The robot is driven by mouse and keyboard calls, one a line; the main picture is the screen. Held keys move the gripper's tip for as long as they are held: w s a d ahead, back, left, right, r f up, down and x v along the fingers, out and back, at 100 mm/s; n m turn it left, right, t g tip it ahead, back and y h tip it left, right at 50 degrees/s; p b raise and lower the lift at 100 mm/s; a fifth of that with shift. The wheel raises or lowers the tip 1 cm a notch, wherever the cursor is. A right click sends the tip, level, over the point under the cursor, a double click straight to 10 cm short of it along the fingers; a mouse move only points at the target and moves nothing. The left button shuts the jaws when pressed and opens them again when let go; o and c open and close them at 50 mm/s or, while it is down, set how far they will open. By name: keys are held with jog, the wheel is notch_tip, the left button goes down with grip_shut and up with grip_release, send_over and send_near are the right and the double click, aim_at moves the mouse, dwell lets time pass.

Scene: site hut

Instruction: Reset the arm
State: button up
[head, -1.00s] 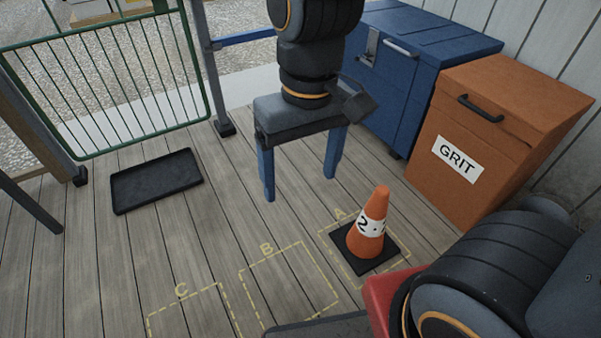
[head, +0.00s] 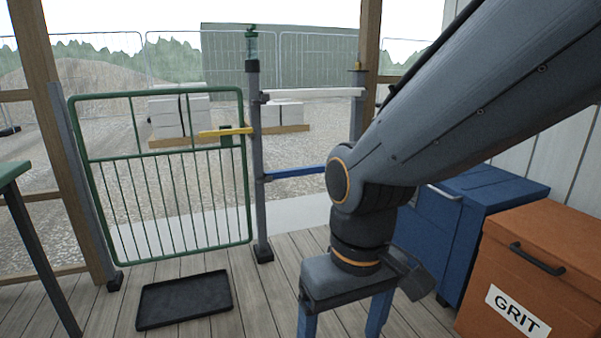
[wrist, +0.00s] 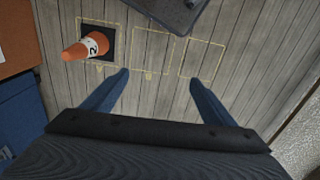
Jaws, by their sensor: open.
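My gripper (head: 343,318) points down over the plank floor in the head view, its blue fingers apart and cut off by the lower edge. In the wrist view my gripper (wrist: 158,80) is open, with bare floor between its fingers. My arm reaches in from the upper right of the head view and bends down at a joint near the middle. Nothing is held.
An orange cone (wrist: 84,49) stands in a marked floor square, with two empty squares (wrist: 153,50) beside it. A green gate (head: 165,180), black tray (head: 184,299), blue box (head: 480,215) and orange grit bin (head: 540,265) surround the floor.

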dwell(0.4)
jog(key=d+r+m+p, duration=0.4)
jog(key=d+r+p, duration=0.9)
jog(key=p, duration=1)
jog(key=shift+s+r+h, duration=0.3)
jog(key=shift+s+r, duration=0.05)
jog(key=shift+r, duration=1.25)
